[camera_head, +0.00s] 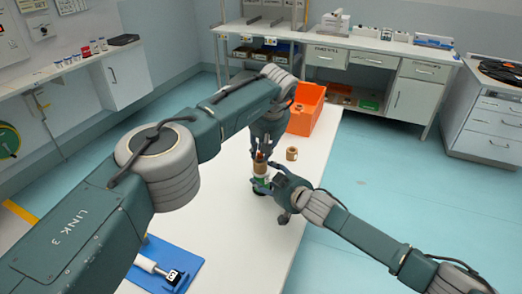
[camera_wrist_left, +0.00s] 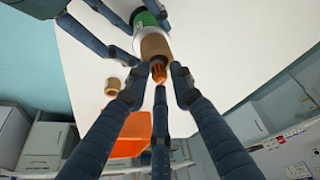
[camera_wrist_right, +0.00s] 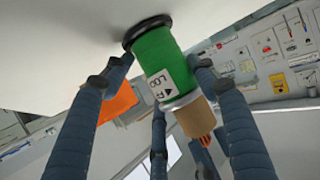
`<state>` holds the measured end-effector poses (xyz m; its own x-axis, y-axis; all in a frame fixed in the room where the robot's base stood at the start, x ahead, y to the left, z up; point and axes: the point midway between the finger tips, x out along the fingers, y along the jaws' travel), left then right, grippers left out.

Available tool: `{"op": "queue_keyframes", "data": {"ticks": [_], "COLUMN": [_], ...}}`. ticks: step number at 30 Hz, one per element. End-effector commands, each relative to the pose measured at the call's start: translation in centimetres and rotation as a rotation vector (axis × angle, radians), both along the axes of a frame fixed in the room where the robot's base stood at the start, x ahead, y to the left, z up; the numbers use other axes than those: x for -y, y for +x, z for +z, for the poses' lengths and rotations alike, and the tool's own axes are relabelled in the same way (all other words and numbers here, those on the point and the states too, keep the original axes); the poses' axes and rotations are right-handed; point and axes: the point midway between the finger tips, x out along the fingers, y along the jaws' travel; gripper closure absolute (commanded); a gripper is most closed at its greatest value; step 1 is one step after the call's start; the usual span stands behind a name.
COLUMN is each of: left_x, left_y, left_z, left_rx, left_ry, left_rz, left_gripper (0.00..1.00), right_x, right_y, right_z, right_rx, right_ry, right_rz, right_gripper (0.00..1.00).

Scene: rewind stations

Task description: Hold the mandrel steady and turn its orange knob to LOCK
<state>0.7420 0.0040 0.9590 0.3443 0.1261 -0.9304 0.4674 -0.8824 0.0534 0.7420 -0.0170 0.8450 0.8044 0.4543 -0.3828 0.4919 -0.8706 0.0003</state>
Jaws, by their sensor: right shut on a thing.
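The mandrel stands upright on the white table, with a black base, a green body (camera_wrist_right: 158,62) with a white label, and a tan sleeve (camera_wrist_right: 194,118) on top. The label's text is too small to read surely. The orange knob (camera_wrist_right: 206,140) sticks out of the sleeve's top and also shows in the left wrist view (camera_wrist_left: 182,75). My right gripper (camera_wrist_right: 160,85) is shut around the green body. My left gripper (camera_wrist_left: 160,80) is just above the knob, its fingers spread around it with gaps visible. The knob's setting cannot be read.
A loose tan ring (camera_head: 291,153) lies on the table (camera_head: 235,245) right of the mandrel. An orange bin (camera_head: 308,106) stands behind it. A blue tray (camera_head: 182,257) with a white and black part is at the front left. The table between is mostly clear.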

Motion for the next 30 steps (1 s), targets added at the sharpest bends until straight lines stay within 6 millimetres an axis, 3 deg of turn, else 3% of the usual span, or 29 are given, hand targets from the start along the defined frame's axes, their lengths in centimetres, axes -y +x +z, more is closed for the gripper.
{"op": "queue_keyframes", "data": {"ticks": [8,21,30], "left_x": [0.2,1.2,1.4], "left_y": [-0.5,-3.5,-4.2], "left_z": [1.5,9.6,11.2], "left_rx": [0.002,0.004,0.000], "left_ry": [-0.001,0.000,-0.001], "left_rz": [-0.003,-0.001,0.000], "left_gripper": [0.77,0.77,0.77], "right_x": [0.2,0.2,0.2], "right_y": [-0.1,-0.1,-0.1], "right_z": [-0.5,-0.5,-0.5], "right_rx": [-0.006,-0.006,-0.005], "right_ry": [-0.008,-0.008,-0.007], "right_rz": [-0.003,-0.003,-0.002], "right_gripper": [0.77,0.77,0.77]}}
